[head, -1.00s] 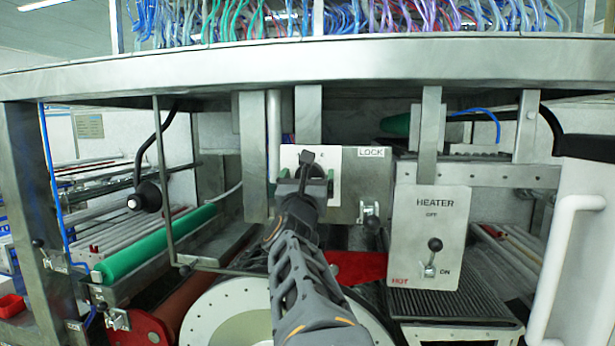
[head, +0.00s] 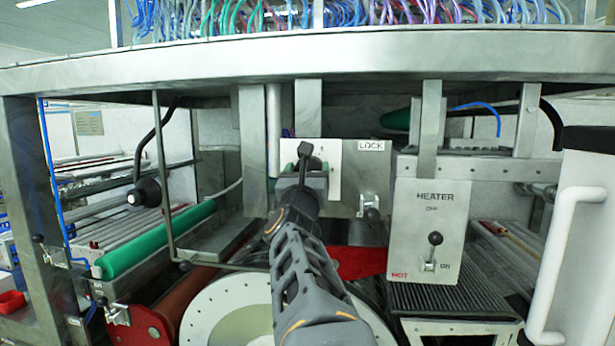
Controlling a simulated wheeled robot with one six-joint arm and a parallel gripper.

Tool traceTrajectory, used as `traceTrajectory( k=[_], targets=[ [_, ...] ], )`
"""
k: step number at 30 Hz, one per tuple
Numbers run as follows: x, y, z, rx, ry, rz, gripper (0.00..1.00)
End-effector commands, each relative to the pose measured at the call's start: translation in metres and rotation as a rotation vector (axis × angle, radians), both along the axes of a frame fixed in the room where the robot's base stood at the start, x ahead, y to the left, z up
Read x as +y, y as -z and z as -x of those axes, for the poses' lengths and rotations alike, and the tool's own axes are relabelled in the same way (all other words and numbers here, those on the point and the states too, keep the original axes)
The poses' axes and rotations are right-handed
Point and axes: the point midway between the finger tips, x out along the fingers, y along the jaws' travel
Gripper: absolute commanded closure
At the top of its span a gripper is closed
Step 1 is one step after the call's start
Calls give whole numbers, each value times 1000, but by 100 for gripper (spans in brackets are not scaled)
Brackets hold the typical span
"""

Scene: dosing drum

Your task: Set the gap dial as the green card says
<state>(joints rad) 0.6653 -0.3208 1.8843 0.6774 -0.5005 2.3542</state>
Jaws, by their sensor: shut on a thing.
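My gripper (head: 305,170) is in front of a white dial plate (head: 332,157), which is fixed to the grey machine panel below the wide metal beam. The gripper is shut on the gap dial at this plate. The gripper and wrist hide the dial itself, its pointer and most of its markings. Small green patches show on both sides of the gripper. I cannot make out a green card or any writing on one.
A LOCK panel (head: 372,146) with a small toggle lever (head: 370,207) is just right of the dial plate. Further right is the HEATER box (head: 430,225) with its lever. A large pale drum (head: 225,312) lies below my arm. A black lamp-like head (head: 146,192) hangs at left.

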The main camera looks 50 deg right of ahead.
Motion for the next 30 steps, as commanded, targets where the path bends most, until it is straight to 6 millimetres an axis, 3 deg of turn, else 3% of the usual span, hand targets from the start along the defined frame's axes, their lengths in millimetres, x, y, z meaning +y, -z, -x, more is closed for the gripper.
traceTrajectory(
  k=[9, 30],
  targets=[
    [0, 8, 1, 186, 1, 123, 53],
    [0, 0, 1, 755, 4, 473, 53]
  ],
)
